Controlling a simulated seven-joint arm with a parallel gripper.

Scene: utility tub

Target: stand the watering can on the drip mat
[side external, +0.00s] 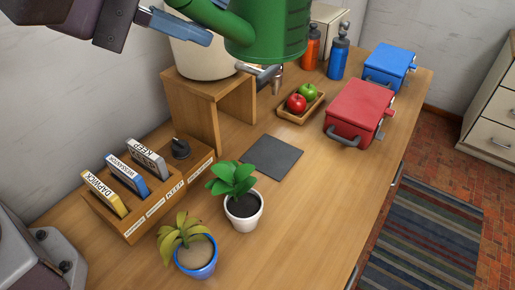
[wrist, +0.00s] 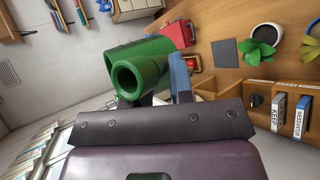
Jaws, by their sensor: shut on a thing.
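The green watering can (side external: 268,30) hangs in the air at the top of the side view, its upper part cut off by the frame. It also fills the middle of the wrist view (wrist: 135,66). My gripper (side external: 208,27) is shut on it, with one blue-grey finger showing beside the can; the exact grip is partly hidden. The drip mat (side external: 272,158), a flat dark grey square, lies bare on the wooden worktop, and shows in the wrist view (wrist: 226,53). The can is well above the worktop and apart from the mat.
A cream tub with a tap (side external: 205,62) stands on a wooden stand (side external: 196,100) behind the mat. Two potted plants (side external: 242,212) (side external: 196,258) stand in front. A fruit tray (side external: 302,106), red box (side external: 357,110), blue box (side external: 389,66), bottles (side external: 338,58) and label rack (side external: 150,195) surround it.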

